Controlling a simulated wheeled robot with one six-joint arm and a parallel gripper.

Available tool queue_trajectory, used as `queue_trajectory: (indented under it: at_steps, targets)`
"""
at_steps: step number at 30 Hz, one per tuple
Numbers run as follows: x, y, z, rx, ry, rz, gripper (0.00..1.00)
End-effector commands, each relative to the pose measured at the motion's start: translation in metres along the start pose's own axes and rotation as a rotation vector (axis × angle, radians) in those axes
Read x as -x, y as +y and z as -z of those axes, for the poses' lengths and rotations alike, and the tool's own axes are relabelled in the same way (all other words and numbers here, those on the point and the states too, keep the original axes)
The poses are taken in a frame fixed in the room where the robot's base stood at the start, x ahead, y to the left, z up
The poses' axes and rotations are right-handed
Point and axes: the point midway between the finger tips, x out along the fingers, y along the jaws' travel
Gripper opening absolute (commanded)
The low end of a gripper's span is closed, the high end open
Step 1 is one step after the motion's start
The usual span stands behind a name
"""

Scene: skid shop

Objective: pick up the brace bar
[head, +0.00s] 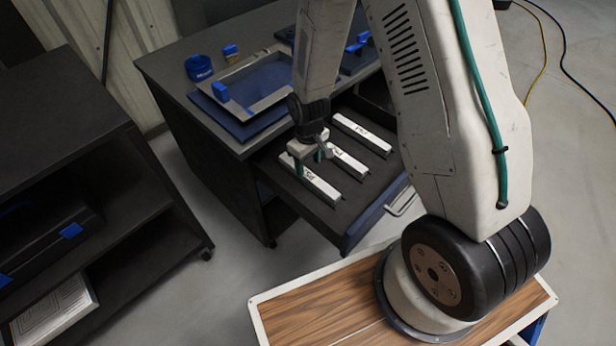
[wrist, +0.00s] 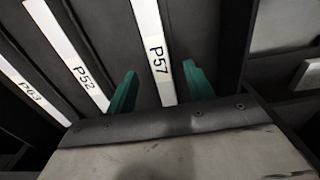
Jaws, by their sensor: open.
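Three white bars lie side by side in an open drawer (head: 350,212). None is named as the brace bar; they carry black labels. In the wrist view these read P57 (wrist: 150,22), P52 (wrist: 65,45) and one that looks like P63 (wrist: 30,92). In the head view the P57 bar (head: 322,187) appears to be the one nearest the drawer's left side. My gripper (head: 309,162) is open above that bar. In the wrist view its green fingers (wrist: 158,75) stand either side of the P57 bar, with the label between them. Whether the fingertips reach down beside it is unclear.
The drawer belongs to a dark cabinet with a grey tray (head: 290,97), a blue round container (head: 198,68) and other blue items on top. A dark shelf unit (head: 75,130) stands at left. A wood-topped surface (head: 310,310) lies in front.

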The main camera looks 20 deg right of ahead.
Motion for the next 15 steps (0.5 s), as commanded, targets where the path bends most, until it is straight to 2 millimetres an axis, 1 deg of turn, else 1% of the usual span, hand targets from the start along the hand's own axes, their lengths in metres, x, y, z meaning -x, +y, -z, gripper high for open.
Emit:
queue_trajectory:
  at_steps: [6, 9, 12, 15]
  targets:
    - [-0.032, 0.002, -0.003, 0.000, -0.003, 0.001, 0.53]
    - [-0.043, 0.002, -0.002, 0.000, -0.001, 0.000, 0.53]
    - [-0.048, 0.002, -0.002, -0.001, 0.001, 0.000, 0.53]
    - [-0.049, 0.002, -0.001, -0.001, 0.001, 0.000, 0.53]
